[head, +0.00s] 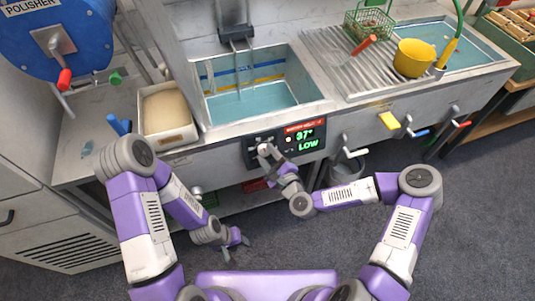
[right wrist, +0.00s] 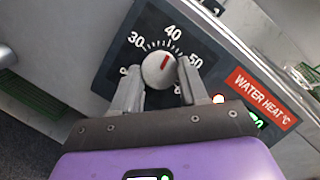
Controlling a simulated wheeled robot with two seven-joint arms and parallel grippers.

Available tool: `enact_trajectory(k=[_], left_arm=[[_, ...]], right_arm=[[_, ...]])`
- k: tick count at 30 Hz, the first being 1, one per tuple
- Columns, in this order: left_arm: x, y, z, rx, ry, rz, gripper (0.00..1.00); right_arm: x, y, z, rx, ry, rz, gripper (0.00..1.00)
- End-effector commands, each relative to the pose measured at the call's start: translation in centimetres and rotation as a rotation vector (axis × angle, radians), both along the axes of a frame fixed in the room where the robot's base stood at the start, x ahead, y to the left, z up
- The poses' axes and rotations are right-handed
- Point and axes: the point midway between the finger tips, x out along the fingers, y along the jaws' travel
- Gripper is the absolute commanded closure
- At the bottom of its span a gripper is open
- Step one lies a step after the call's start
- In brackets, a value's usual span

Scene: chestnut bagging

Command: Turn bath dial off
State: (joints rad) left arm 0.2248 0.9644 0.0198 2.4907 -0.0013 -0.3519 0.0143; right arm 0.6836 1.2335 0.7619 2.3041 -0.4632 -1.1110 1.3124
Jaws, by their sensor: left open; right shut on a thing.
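The bath dial (right wrist: 159,70) is a round grey knob with a red pointer mark, on a dark panel (right wrist: 122,50) marked 30, 40 and 50. Its pointer is tilted slightly right of upright, near the 40. My right gripper (head: 266,151) is shut on the dial, one finger on each side of it. In the head view the gripper hides most of the dial. The display (head: 305,138) beside it reads 37° and LOW in green. My left gripper (head: 235,241) is open and empty, low over the floor, away from the panel.
The water bath (head: 250,99) lies behind the panel, with a tan-filled tray (head: 167,110) to its left. Grey floor (head: 480,220) is free at the right.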

Motion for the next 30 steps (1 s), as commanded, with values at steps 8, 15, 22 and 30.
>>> enact_trajectory(k=[8,15,22,30], left_arm=[[0.0,0.0,1.2,0.000,0.000,0.000,0.57],[0.0,0.0,2.0,0.000,0.000,0.000,0.57],[0.0,0.0,2.8,0.000,0.000,0.000,0.57],[0.0,0.0,3.4,0.000,0.000,0.000,0.57]], right_arm=[[0.1,-0.2,0.3,-0.243,-0.078,0.080,0.87],[0.2,-0.2,0.5,-0.450,-0.145,0.150,0.87],[0.3,-0.3,0.6,-0.648,-0.211,0.216,0.87],[0.3,-0.2,0.8,-0.879,-0.286,0.294,0.87]])
